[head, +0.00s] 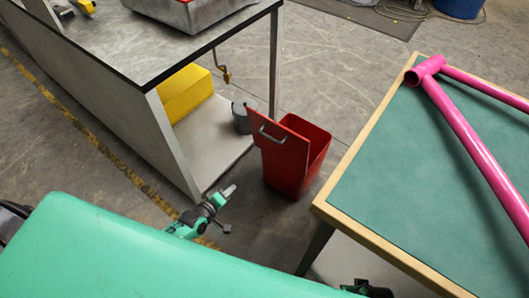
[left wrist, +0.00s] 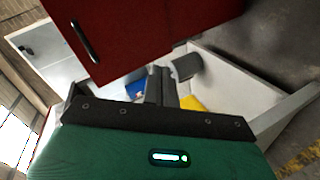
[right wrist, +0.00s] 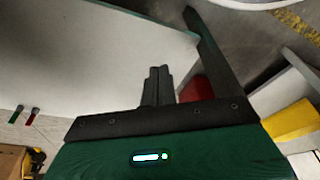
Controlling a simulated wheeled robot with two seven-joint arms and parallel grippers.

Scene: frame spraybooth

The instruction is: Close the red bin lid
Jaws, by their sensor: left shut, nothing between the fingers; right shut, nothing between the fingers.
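The red bin (head: 318,150) stands on the floor between the grey bench and the green-topped table. Its lid (head: 284,151) is open, raised at the bin's near left side with its handle (head: 270,134) facing left; the bin's inside shows behind it. My left gripper (head: 231,190) is shut and empty, left of the bin and apart from it. In the left wrist view the red panel with the handle (left wrist: 85,42) shows beyond the shut fingers (left wrist: 160,85). My right gripper (right wrist: 158,85) is shut and empty; a bit of red (right wrist: 195,88) shows behind its fingers.
The grey bench (head: 180,55) stands left of the bin, with a yellow box (head: 186,92) and a grey bucket (head: 241,117) on its low shelf. The green-topped table (head: 415,170) at right bears a pink frame (head: 470,135). Floor behind the bin is clear.

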